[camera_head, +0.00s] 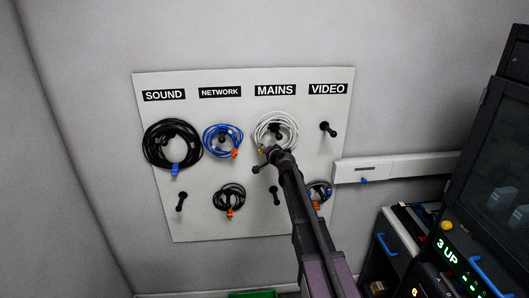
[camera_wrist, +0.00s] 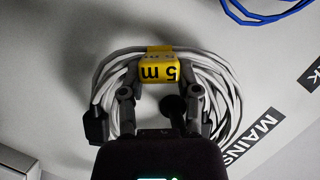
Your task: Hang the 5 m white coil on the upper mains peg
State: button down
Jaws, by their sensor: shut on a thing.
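The white coil (camera_head: 291,122) is at the upper mains peg (camera_head: 277,131), under the MAINS label (camera_head: 275,90). The dark peg shows inside its ring in the head view. In the wrist view the coil (camera_wrist: 228,85) has a yellow "5 m" tag (camera_wrist: 158,70), and the peg (camera_wrist: 177,108) again shows within the ring. My gripper (camera_head: 266,157) is at the coil's lower edge; in the wrist view my gripper (camera_wrist: 160,90) is shut on the coil, with a finger on each side of the tag. I cannot tell whether the coil rests on the peg.
A black coil (camera_head: 147,143) and a blue coil (camera_head: 207,139) hang to the left. The lower mains peg (camera_head: 275,195) and upper video peg (camera_head: 327,128) are bare. Lower down hang a network coil (camera_head: 229,193) and a video coil (camera_head: 319,186). Equipment racks (camera_head: 490,180) stand at right.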

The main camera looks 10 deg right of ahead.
jog(key=f+b, duration=0.3)
jog(key=shift+w, duration=0.35)
jog(key=shift+s, duration=0.1)
dwell(0.7)
jog(key=shift+c, duration=1.2)
grip_release()
jog(key=shift+a+f, duration=0.1)
